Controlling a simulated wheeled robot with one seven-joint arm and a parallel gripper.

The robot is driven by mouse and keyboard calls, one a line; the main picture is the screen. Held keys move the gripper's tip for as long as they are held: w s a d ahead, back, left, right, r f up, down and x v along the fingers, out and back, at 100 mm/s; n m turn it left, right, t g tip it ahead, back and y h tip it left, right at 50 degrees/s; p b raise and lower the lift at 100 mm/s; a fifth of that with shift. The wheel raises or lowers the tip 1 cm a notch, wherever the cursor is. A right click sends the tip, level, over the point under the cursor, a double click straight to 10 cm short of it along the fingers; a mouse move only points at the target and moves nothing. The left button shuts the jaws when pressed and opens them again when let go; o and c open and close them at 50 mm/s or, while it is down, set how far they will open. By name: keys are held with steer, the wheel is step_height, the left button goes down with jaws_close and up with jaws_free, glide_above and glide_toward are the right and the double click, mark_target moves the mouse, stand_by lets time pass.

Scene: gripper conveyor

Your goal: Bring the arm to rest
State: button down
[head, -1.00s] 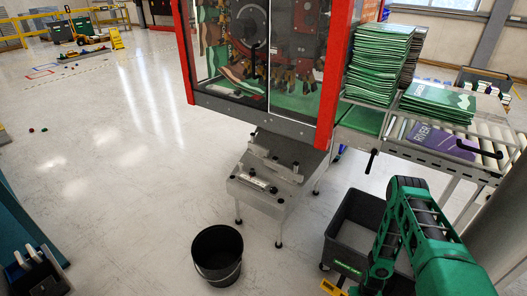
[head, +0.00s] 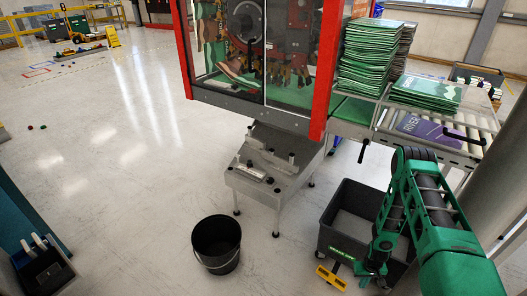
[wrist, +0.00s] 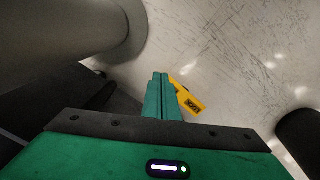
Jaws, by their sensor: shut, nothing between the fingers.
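My green arm reaches down at the lower right of the head view, with my gripper (head: 372,282) low in front of the dark grey bin. In the wrist view the two green fingers of my gripper (wrist: 157,92) are together, with nothing between them. A yellow piece marked LOCK (wrist: 187,97) shows just beyond and right of the fingertips. In the head view a yellow pedal-like piece (head: 331,278) is low by the bin, left of my gripper. I cannot tell whether the fingers touch it.
The grey bin (head: 336,238) stands beside my arm. A black bucket (head: 216,244) stands on the floor left of it. The red-framed machine (head: 322,70) and a roller conveyor (head: 480,125) with stacked green sheets (head: 375,55) are behind. Open floor lies left.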

steer(key=w+d+r, duration=0.2)
steer(key=r, duration=0.9)
steer(key=w+d+r+m+h, duration=0.1)
steer(key=d+r, duration=0.1)
steer(key=r, duration=1)
steer(key=w+d+r, duration=0.2)
steer(key=r, duration=0.9)
steer(key=s+a+r+m, duration=0.1)
steer(key=s+a+r, duration=0.1)
steer(key=s+r, duration=0.8)
steer(key=s+a+r+m, duration=0.15)
steer(key=s+r, duration=0.25)
steer(key=r, duration=1.2)
steer(key=s+a+r+m, duration=0.1)
steer(key=s+a+r, duration=0.2)
steer(key=s, duration=0.5)
steer(key=s+a+r+m+y, duration=0.1)
steer(key=s+a+r, duration=0.2)
steer(key=s, duration=0.6)
step_height(320, 180, up, 2)
steer(key=shift+r+y, duration=0.1)
steer(key=shift+y, duration=0.2)
